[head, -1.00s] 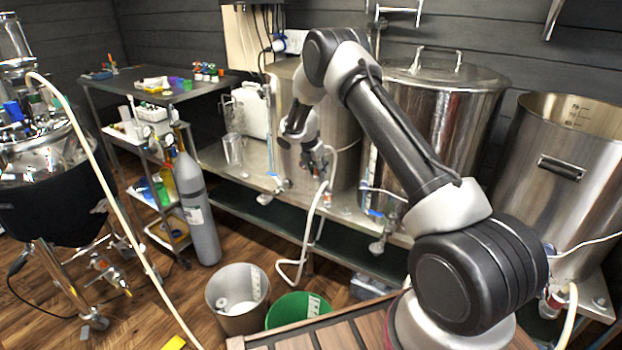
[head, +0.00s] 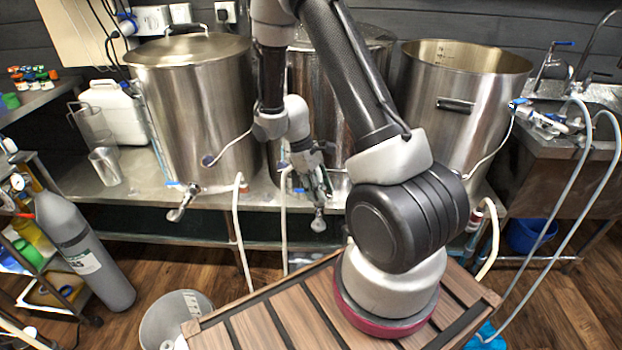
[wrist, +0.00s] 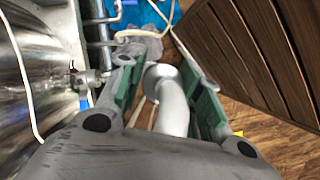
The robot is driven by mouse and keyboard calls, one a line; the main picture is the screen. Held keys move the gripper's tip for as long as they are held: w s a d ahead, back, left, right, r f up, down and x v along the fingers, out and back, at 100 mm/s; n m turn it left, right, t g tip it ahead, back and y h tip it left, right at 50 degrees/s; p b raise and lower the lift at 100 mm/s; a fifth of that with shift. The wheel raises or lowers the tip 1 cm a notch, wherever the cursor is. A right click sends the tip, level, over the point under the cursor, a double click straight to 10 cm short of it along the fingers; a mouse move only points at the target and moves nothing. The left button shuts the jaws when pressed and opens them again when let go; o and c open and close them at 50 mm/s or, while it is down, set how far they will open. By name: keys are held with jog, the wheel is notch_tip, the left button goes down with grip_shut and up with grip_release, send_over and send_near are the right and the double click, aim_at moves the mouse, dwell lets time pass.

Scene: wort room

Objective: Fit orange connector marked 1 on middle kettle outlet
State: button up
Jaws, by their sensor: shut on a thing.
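In the wrist view, my green-padded fingers (wrist: 165,95) stand on both sides of a pale round tube-like piece (wrist: 172,108), which seems to be a hose end. No orange colour or mark 1 can be made out on it. The kettle wall (wrist: 45,65) and a small valve (wrist: 92,78) with blue at it are left of my fingers. A pale hose (head: 284,225) hangs beside my gripper. Whether the held piece touches the outlet cannot be told.
The left kettle (head: 195,110) has a blue-handled valve (head: 180,205) and a second hose (head: 238,225) with a reddish fitting near it. The open right kettle (head: 460,110) has a hose too. A grey gas cylinder (head: 85,255) and bucket (head: 180,315) stand at left; a sink is at right.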

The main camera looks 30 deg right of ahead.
jog(key=shift+f+m, duration=0.3)
jog(key=shift+f, duration=3.3)
jog(key=shift+f, duration=1.25)
jog(key=o, duration=1.2)
jog(key=shift+w, duration=0.1)
